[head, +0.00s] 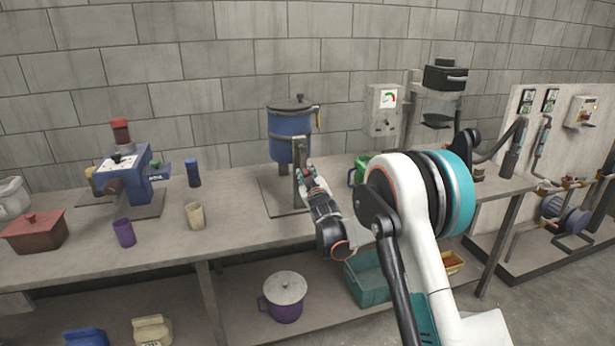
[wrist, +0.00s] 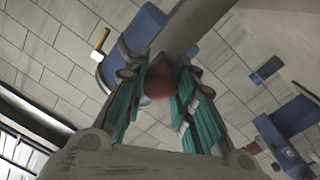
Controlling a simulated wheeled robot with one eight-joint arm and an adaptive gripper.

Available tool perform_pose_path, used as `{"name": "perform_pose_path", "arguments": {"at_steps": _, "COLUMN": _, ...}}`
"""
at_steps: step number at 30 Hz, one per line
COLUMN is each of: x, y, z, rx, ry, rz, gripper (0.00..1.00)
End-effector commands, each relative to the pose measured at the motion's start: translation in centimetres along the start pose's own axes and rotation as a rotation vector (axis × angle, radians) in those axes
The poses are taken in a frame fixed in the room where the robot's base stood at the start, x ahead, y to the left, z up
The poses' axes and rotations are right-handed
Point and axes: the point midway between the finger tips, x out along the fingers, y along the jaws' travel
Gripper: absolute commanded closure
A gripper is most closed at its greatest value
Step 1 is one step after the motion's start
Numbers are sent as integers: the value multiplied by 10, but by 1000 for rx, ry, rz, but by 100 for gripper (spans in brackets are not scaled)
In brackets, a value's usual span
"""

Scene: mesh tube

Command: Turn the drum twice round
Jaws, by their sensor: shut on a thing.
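The blue drum (head: 288,135) with a dark grey lid (head: 288,103) hangs upright in a grey stand on the bench, near the middle of the head view. In the wrist view, parts of the blue drum (wrist: 118,72) show behind a grey bar. My gripper (head: 304,174) is at the front of the drum, by the stand's post. In the wrist view its teal fingers (wrist: 160,80) are closed from both sides on a reddish-brown knob (wrist: 158,84). My arm and fingers hide part of the stand and whatever the knob is fixed to.
A blue machine (head: 125,170) stands at the left, with a purple cup (head: 124,232), a beige cup (head: 195,216) and a dark blue cup (head: 192,173) near it. A green mug (head: 360,170) stands close to the drum's right. The bench front between cups and stand is clear.

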Motion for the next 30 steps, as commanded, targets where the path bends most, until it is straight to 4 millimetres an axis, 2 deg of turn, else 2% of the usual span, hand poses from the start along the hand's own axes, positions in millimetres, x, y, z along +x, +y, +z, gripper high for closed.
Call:
{"name": "perform_pose_path", "arguments": {"at_steps": 10, "x": 1, "y": -1, "z": -3, "rx": 2, "ry": 5, "rz": -1, "gripper": 100}}
{"name": "perform_pose_path", "arguments": {"at_steps": 11, "x": 1, "y": -1, "z": -3, "rx": 2, "ry": 5, "rz": -1, "gripper": 74}}
{"name": "perform_pose_path", "arguments": {"at_steps": 13, "x": 1, "y": -1, "z": -3, "rx": 1, "ry": 5, "rz": -1, "gripper": 58}}
{"name": "perform_pose_path", "arguments": {"at_steps": 14, "x": 1, "y": -1, "z": -3, "rx": 1, "ry": 4, "rz": -1, "gripper": 54}}
{"name": "perform_pose_path", "arguments": {"at_steps": 25, "x": -2, "y": 0, "z": -1, "rx": 1, "ry": 1, "rz": 0, "gripper": 54}}
{"name": "perform_pose_path", "arguments": {"at_steps": 30, "x": -22, "y": 0, "z": -1, "rx": 1, "ry": 1, "rz": 0, "gripper": 54}}
